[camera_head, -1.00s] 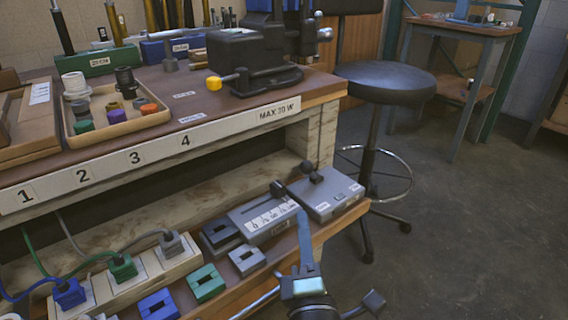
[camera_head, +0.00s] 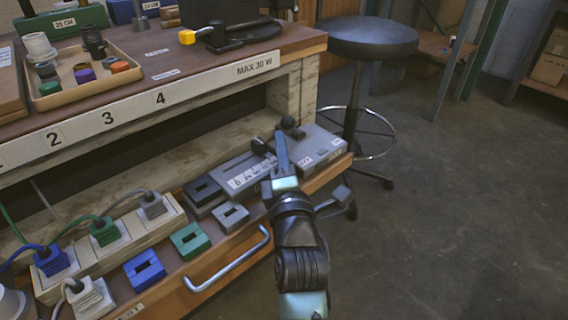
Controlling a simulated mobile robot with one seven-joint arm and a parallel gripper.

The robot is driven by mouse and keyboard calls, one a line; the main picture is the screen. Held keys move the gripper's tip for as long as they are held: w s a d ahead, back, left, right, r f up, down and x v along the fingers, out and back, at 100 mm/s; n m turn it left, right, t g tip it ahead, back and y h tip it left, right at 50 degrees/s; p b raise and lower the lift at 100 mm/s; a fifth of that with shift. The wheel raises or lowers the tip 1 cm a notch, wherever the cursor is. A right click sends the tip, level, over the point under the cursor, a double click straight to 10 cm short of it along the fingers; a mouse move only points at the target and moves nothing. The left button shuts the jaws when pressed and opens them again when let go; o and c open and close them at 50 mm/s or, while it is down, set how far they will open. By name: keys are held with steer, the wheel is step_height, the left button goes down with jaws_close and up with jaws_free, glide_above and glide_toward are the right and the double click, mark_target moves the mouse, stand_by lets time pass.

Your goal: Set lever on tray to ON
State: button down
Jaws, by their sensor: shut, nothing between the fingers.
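A grey lever box (camera_head: 322,148) sits at the right end of the lower shelf. A black ball-topped lever (camera_head: 289,123) rises at its left side. Small labels on the box are too small to read. A flatter grey panel with a number scale (camera_head: 238,180) and a black knob (camera_head: 262,147) adjoins it on the left. My gripper (camera_head: 281,138) is shut and empty, with its narrow fingers pointing away from me. In the picture its tip lies just below the lever's ball, over the gap between box and panel; I cannot tell whether it touches. The fingers hide the lever's foot.
Grey, green (camera_head: 190,240) and blue slotted blocks (camera_head: 145,270) lie left of the panel, near a power strip (camera_head: 120,242) with plugs. A drawer handle (camera_head: 230,262) juts from the front. The workbench top (camera_head: 180,70) overhangs behind. A stool (camera_head: 358,38) stands right; the floor there is clear.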

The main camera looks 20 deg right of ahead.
steer(key=shift+x, duration=0.85)
steer(key=shift+r, duration=0.15)
steer(key=shift+r+p, duration=0.15)
steer(key=shift+p, duration=0.45)
steer(key=shift+d+m+g, duration=0.1)
steer(key=shift+m+g, duration=0.2)
steer(key=shift+m, duration=0.1)
